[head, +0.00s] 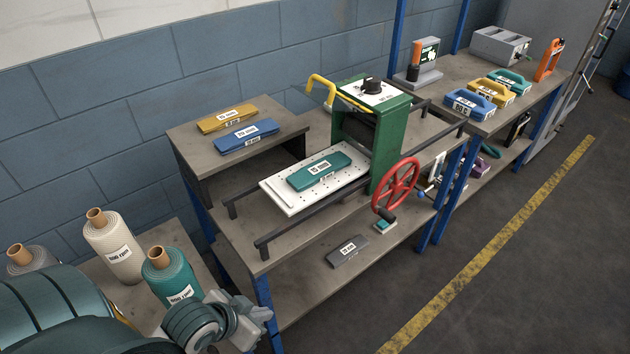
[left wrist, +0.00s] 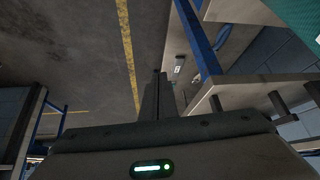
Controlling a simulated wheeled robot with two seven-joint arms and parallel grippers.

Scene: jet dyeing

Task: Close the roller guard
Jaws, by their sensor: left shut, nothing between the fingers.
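The green roller machine (head: 387,145) stands on the workbench, with a white top plate and a black knob. A yellow bar (head: 320,88), which looks like the guard's handle, sticks out to the left of its top. I cannot clearly tell the guard's angle. A red handwheel (head: 397,186) is on the machine's right front side. A white perforated board (head: 283,193) carrying a teal block (head: 318,172) lies at its left opening. My left gripper (head: 262,318) is shut and empty, low in front of the bench and well apart from the machine. Its closed fingers (left wrist: 157,92) show in the left wrist view.
Yellow (head: 227,119) and blue (head: 246,136) blocks lie on a raised shelf at left. Thread rolls (head: 112,246) stand near my left arm. A grey block (head: 347,251) lies on the lower shelf. Another bench (head: 447,77) is at back right. The floor at right is clear.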

